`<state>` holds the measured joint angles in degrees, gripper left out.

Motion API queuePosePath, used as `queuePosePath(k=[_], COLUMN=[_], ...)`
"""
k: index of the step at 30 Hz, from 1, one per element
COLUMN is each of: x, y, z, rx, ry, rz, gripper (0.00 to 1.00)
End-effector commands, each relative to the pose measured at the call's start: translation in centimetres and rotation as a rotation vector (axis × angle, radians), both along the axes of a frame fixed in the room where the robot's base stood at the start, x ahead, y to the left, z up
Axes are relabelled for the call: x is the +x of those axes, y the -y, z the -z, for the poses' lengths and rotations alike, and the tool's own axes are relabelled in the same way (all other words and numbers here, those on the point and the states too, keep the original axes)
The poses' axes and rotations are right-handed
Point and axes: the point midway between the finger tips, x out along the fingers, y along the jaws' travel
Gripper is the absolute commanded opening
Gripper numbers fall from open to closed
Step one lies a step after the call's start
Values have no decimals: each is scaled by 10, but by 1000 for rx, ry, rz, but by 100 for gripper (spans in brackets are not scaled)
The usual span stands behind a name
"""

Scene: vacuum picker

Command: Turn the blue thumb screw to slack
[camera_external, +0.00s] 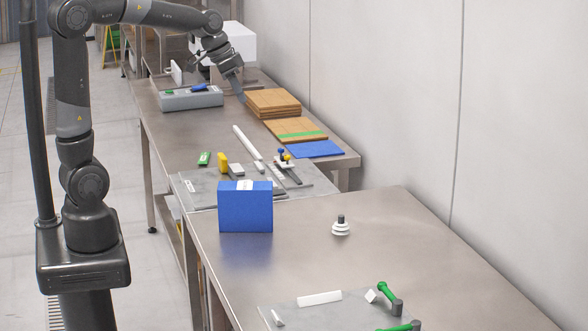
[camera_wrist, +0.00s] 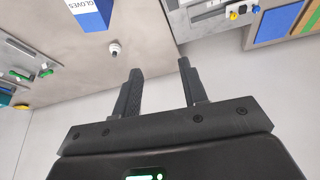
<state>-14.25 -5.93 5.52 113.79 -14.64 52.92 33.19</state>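A small device (camera_external: 285,163) with a blue knob (camera_external: 281,150), likely the blue thumb screw, and a yellow knob (camera_external: 289,156) sits on the grey mat of the middle table. In the wrist view, the blue knob (camera_wrist: 255,9) and yellow knob (camera_wrist: 233,14) show small at the top right edge. Their exact turn position is too small to tell. My gripper (camera_wrist: 160,66) is open and empty, its two dark fingers apart. In the external view, my gripper (camera_external: 240,95) is over the far table beside the wooden boards, well away from the device.
A grey case (camera_external: 192,102) and stacked wooden boards (camera_external: 273,100) flank my gripper. A blue gloves box (camera_external: 245,210) stands nearer the camera, with a stacked white suction cup (camera_external: 341,228) to its right. A grey mat (camera_external: 205,190) holds several tools. Bare table lies between case and mat.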

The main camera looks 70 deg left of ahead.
Motion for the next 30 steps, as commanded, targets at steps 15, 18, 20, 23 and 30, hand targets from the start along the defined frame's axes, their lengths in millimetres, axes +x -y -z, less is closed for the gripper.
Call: queuePosePath(k=[15, 18, 20, 23, 30], x=[115, 128, 133, 140, 146], y=[-167, -199, -216, -238, -257], z=[84, 107, 119, 136, 155], rx=[15, 23, 29, 34, 42], ry=[-13, -12, -11, -9, -5], rz=[80, 98, 110, 125, 142], gripper=[39, 39, 39, 39, 39])
